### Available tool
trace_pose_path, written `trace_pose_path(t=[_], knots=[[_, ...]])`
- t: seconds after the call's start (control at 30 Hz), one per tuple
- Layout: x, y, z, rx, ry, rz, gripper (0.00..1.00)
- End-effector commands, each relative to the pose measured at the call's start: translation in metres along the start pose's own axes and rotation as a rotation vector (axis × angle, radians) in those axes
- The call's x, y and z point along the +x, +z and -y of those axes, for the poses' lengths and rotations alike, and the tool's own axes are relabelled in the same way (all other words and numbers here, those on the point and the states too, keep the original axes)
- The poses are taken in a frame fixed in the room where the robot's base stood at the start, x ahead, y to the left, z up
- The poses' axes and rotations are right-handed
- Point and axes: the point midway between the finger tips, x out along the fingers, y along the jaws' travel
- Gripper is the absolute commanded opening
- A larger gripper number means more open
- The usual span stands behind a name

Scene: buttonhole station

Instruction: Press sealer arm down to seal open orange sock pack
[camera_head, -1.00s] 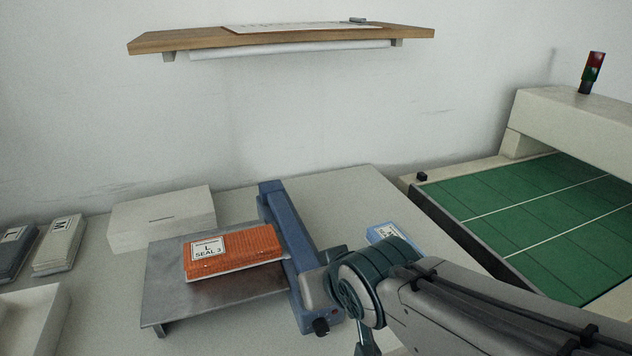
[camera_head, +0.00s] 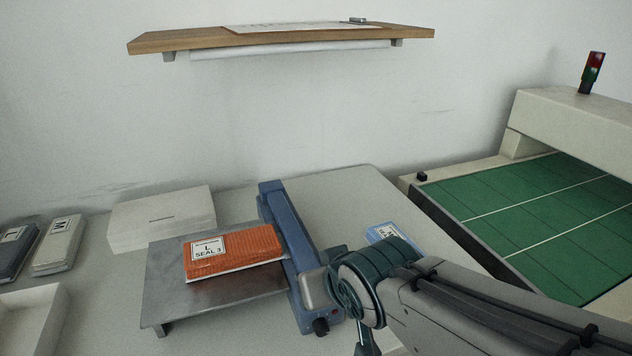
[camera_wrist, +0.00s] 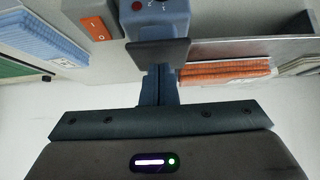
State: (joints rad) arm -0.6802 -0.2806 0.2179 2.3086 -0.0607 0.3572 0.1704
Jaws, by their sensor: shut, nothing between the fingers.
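The orange sock pack (camera_head: 245,253), labelled "L SEAL 3", lies on the metal tray (camera_head: 205,302), its right end at the blue sealer. It also shows in the wrist view (camera_wrist: 210,72). The sealer's blue arm (camera_head: 285,222) runs along the tray's right edge; I cannot tell how large the gap under it is. A black knob (camera_head: 321,327) is on the sealer's front. In the wrist view my gripper (camera_wrist: 158,72) is shut and empty, its fingertips against or just in front of a dark flat block (camera_wrist: 158,50) at the sealer. The head view does not show my fingertips clearly.
A blue pack (camera_head: 383,232) lies right of the sealer, partly behind my arm. A white box (camera_head: 162,218) stands behind the tray. Grey and pale packs (camera_head: 58,245) and an open bin (camera_head: 50,322) are left. A green conveyor (camera_head: 540,225) is right. A shelf (camera_head: 200,39) hangs above.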

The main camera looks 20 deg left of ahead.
Motion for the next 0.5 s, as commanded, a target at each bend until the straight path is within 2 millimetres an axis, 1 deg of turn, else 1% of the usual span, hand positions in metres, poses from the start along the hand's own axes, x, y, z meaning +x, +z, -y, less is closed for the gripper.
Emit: trace_pose_path(t=[0.03,0.13,0.27,0.37,0.47,0.5], knots=[[0.010,0.021,0.001,-0.002,0.000,0.056,0.00],[0.007,0.019,0.001,-0.002,0.000,0.053,0.00],[-0.004,0.008,0.001,0.000,-0.001,0.043,0.00],[-0.018,-0.007,0.000,0.001,-0.001,0.028,0.00],[-0.036,-0.026,-0.001,0.002,0.000,0.005,0.00],[-0.042,-0.026,-0.002,0.003,0.001,-0.001,0.00]])
